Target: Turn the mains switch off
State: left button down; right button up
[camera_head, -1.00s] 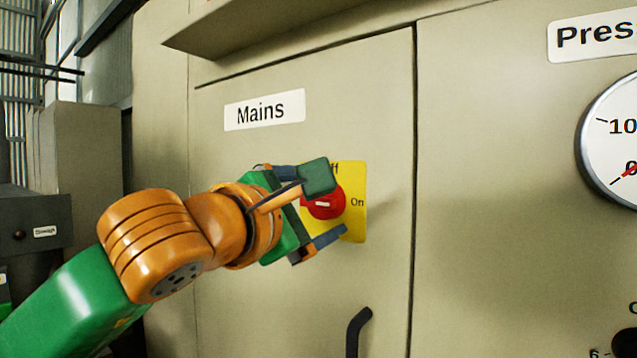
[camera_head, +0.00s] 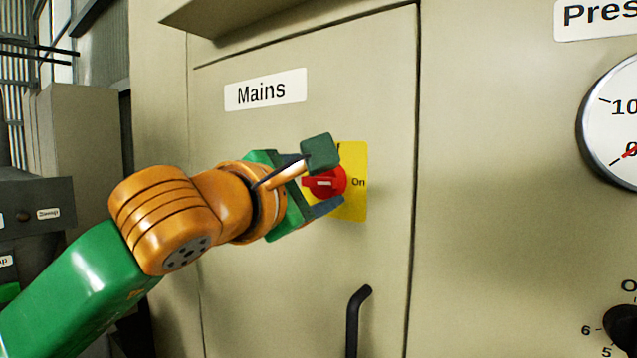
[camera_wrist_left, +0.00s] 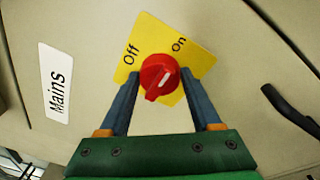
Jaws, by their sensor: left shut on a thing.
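The mains switch is a red rotary knob (camera_head: 334,180) on a yellow plate (camera_head: 354,205) marked Off at the top and On at the right. In the head view the white mark on the knob lies roughly level, in line with On. My left gripper (camera_head: 324,181) is shut on the knob, one finger above it and one below. In the left wrist view the knob (camera_wrist_left: 158,76) sits between the two blue fingertips, in front of the yellow plate (camera_wrist_left: 150,35). In the head view the upper finger hides most of the Off label. My right gripper is not in view.
The switch is on a beige cabinet door with a Mains label (camera_head: 265,90). A black door handle (camera_head: 355,320) is below the plate. A pressure gauge (camera_head: 615,125) and a black dial (camera_head: 622,325) are at the right. A ledge (camera_head: 260,15) juts out above.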

pick_arm(q)
jog(key=n+b, duration=0.1)
jog(key=n, duration=0.2)
jog(key=n+g+b, duration=0.1)
jog(key=n, duration=0.2)
jog(key=shift+r+n, duration=0.1)
jog(key=shift+n, duration=0.2)
jog(key=n, duration=0.4)
jog(key=shift+w+a+r+n+g+b, duration=0.1)
jog(key=shift+a+n+g+b, duration=0.05)
jog(key=shift+n+g+b, duration=0.2)
jog(key=n+g+h, duration=0.1)
jog(key=n, duration=0.3)
jog(key=shift+w+a+n, duration=0.1)
jog(key=shift+n, duration=0.25)
jog(key=shift+c, duration=1.5)
grip_release()
jog(key=shift+o, duration=1.1)
jog(key=shift+w, duration=0.1)
